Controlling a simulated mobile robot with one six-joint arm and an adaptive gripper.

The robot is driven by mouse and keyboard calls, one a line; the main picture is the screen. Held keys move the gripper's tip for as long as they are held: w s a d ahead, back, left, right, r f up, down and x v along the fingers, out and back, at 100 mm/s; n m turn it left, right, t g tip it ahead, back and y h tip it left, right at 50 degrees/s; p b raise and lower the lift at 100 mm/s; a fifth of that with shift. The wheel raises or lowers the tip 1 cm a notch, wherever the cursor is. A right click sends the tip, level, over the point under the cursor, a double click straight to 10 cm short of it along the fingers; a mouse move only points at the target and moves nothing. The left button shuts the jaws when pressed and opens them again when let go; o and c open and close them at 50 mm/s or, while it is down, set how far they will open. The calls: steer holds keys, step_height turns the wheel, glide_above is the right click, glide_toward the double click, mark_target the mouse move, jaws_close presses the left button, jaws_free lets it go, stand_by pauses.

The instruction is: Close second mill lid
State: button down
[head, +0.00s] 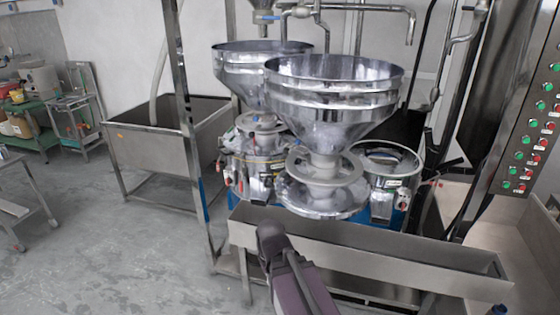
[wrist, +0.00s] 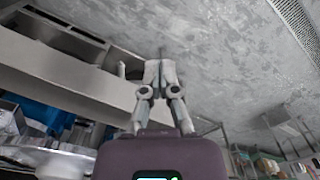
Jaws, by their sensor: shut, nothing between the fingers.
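The second mill's round metal lid (head: 322,198) carries the front steel hopper (head: 335,95) above it in the head view. The lid sits left of the drum-shaped mill body (head: 385,185), whose round top looks uncovered. A pale ring handwheel (head: 326,168) surrounds the hopper's neck. My gripper (wrist: 158,68) is shut and empty in the wrist view, with floor and the trough behind it. In the head view my arm rises from the bottom centre in front of the trough, below and left of the lid, apart from it. My fingertips cannot be made out there.
A long steel trough (head: 370,250) runs across the front of the mills. The first mill (head: 252,165) and its hopper (head: 240,75) stand behind left. An upright post (head: 185,110) is at left, a button panel (head: 530,135) at right. Floor at left is clear.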

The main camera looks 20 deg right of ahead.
steer(key=shift+d, duration=0.35)
steer(key=shift+d, duration=0.1)
steer(key=w+d+t+h+b, duration=0.1)
steer(key=w+d+h+b, duration=0.25)
steer(key=w, duration=0.95)
steer(key=w+d+h+b, duration=0.2)
steer(key=w+d+h, duration=0.3)
steer(key=w, duration=0.8)
steer(key=w+a+r+n+t+h+b, duration=0.1)
steer(key=w+r+h, duration=0.3)
steer(key=w, duration=0.7)
steer(key=w+a+r+n+t+h+b, duration=0.1)
steer(key=w+r+h, duration=0.4)
steer(key=w, duration=0.7)
steer(key=shift+w+a+t+b, duration=0.2)
steer(key=shift+a+t+b, duration=0.2)
steer(key=shift+a+b, duration=0.5)
